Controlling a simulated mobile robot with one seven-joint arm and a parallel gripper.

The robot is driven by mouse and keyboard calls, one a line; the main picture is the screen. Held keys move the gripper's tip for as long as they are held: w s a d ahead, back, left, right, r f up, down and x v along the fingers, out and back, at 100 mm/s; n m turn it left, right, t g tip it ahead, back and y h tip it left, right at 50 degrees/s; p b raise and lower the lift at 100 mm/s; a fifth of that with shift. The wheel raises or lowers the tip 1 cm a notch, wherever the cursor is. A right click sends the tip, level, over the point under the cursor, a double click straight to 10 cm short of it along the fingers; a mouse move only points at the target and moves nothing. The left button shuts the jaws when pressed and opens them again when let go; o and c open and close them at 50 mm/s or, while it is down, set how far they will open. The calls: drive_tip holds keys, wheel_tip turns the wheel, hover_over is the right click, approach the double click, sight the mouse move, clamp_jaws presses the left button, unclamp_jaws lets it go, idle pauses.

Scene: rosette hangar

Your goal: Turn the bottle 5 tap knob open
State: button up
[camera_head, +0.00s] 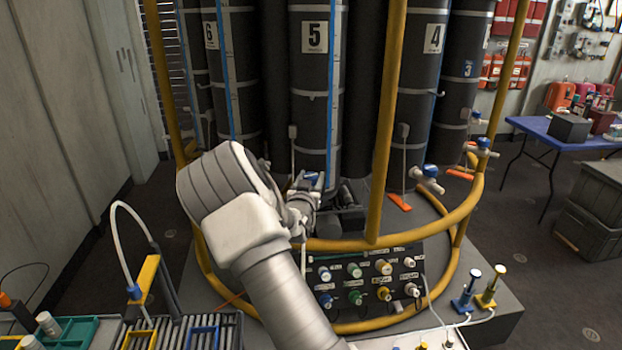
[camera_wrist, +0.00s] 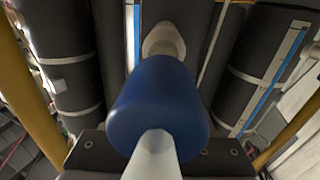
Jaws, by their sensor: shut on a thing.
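Bottle 5 (camera_head: 311,115) is a tall dark cylinder with a white "5" label, standing upright at the back centre. My gripper (camera_head: 303,197) is at its foot, with my arm reaching in from below. A small patch of the blue tap knob (camera_head: 311,177) shows beside the gripper; the rest is hidden. In the wrist view the blue knob (camera_wrist: 157,100) fills the centre, with a pale part in front of it and a pale fitting behind it. My gripper is shut on the knob. The knob's turn angle cannot be told.
Yellow rails (camera_head: 388,120) frame the bottles. Bottle 4 (camera_head: 419,105) stands to the right with its own blue tap knob (camera_head: 430,171). A panel of coloured knobs (camera_head: 368,271) sits below my gripper.

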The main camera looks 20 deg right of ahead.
drive_tip(key=shift+f+n+y+b, duration=0.15)
drive_tip(key=shift+n+y+b, duration=0.2)
drive_tip(key=shift+b, duration=0.35)
clamp_jaws()
drive_tip(key=shift+s+d+n+t+y+b, duration=0.15)
drive_tip(key=shift+n+t+y+b, duration=0.4)
drive_tip(key=shift+y+b, duration=0.3)
drive_tip(key=n+t+y+b, duration=0.1)
drive_tip(key=n+y+b, duration=0.1)
drive_tip(key=y+b, duration=0.1)
drive_tip(key=shift+t+y+b, duration=0.25)
drive_tip(key=shift+y+b, duration=0.05)
drive_tip(key=n+y+b, duration=0.1)
drive_tip(key=n+y, duration=0.1)
drive_tip(key=y, duration=0.1)
drive_tip(key=shift+r+n+y, duration=0.2)
drive_tip(key=shift+n+y, duration=1.4)
drive_tip(key=shift+y, duration=0.9)
drive_tip(key=o, duration=1.3)
unclamp_jaws()
